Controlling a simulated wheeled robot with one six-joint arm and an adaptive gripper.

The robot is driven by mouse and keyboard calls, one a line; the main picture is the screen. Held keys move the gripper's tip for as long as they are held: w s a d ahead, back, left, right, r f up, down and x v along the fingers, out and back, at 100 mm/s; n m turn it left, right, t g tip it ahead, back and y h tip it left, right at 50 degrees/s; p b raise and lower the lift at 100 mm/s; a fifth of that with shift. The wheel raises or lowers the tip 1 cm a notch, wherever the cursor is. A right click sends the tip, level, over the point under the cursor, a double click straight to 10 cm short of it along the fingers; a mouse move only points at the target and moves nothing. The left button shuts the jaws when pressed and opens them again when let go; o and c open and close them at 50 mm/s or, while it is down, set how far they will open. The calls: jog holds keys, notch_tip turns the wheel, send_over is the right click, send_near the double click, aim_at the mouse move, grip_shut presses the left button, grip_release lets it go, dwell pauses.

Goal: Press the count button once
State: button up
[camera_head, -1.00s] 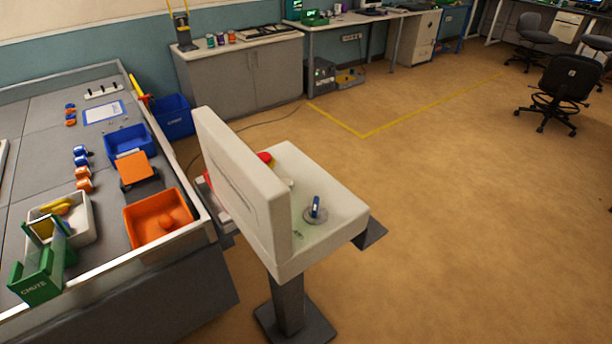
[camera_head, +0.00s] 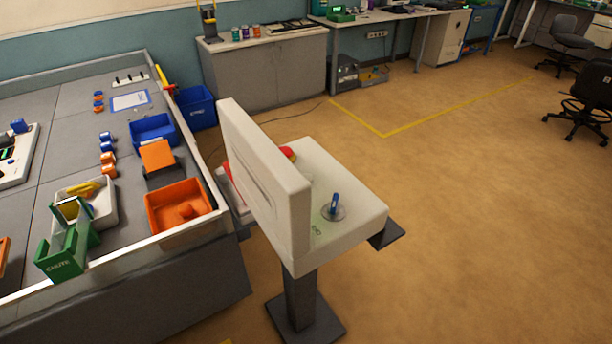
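A cream control box (camera_head: 345,226) stands on a dark pedestal, seen from behind and to one side. Its upright panel (camera_head: 262,185) hides part of its top. A red rounded part (camera_head: 288,153) shows past the panel edge. No button can be read as the count button from here; the lettering near the lever is too small. My gripper is not in view.
A walled grey table (camera_head: 70,100) fills the left, with an orange tray (camera_head: 160,222), blue bin (camera_head: 153,130), white tray (camera_head: 108,195) and green chute (camera_head: 68,250). A blue crate (camera_head: 195,106) stands behind. Open floor (camera_head: 480,230) lies to the right of the box.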

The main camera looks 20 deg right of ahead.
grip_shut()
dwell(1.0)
